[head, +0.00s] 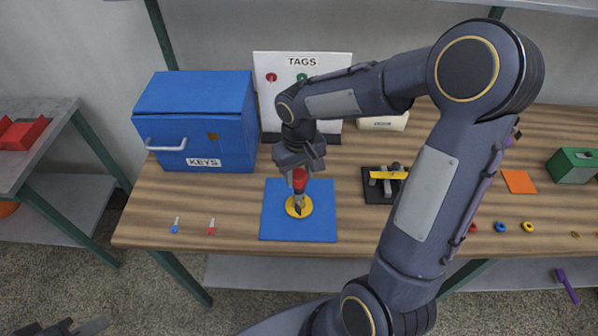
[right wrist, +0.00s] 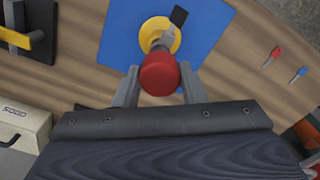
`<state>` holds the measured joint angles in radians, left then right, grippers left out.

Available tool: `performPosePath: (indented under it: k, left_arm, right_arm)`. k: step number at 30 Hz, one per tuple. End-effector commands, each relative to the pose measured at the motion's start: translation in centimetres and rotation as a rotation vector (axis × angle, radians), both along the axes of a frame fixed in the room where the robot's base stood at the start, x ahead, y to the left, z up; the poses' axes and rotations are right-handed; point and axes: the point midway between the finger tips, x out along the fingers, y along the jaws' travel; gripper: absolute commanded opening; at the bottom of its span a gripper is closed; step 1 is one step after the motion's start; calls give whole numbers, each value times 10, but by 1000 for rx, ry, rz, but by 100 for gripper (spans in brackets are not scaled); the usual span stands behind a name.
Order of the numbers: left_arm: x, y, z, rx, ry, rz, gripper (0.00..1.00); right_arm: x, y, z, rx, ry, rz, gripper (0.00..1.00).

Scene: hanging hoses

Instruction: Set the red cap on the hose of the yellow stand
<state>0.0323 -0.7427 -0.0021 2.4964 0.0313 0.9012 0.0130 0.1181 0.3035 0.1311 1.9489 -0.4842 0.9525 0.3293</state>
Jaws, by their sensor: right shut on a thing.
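The red cap (head: 299,179) is between the fingers of my right gripper (head: 301,168), directly above the yellow stand. In the right wrist view the cap (right wrist: 160,74) shows between the two grey fingers. The yellow stand (head: 291,208) has a round yellow base on the blue mat (head: 325,222); its base also shows in the right wrist view (right wrist: 151,28). A grey upright part with a black piece (head: 299,208) rises from the stand toward the cap. I cannot tell whether cap and hose touch. A dark part of my left gripper (head: 65,327) shows at the bottom left edge.
A blue KEYS box (head: 205,115) stands left of the mat, with the TAGS board (head: 268,95) behind. A black stand with a yellow bar (head: 388,176) is to the right. Small blue (head: 175,227) and red (head: 211,228) items lie near the front edge.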

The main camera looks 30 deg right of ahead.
Motion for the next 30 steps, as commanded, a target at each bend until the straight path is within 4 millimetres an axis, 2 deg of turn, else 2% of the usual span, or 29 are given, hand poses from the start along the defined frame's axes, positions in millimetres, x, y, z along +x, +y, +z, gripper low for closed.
performPosePath:
  k: [16,30]
  left_arm:
    - [0,0,-2,0,0,0,25]
    - [0,0,-12,0,0,0,25]
  right_arm:
    - [0,0,-1,0,0,0,16]
    - [0,0,-13,0,0,0,16]
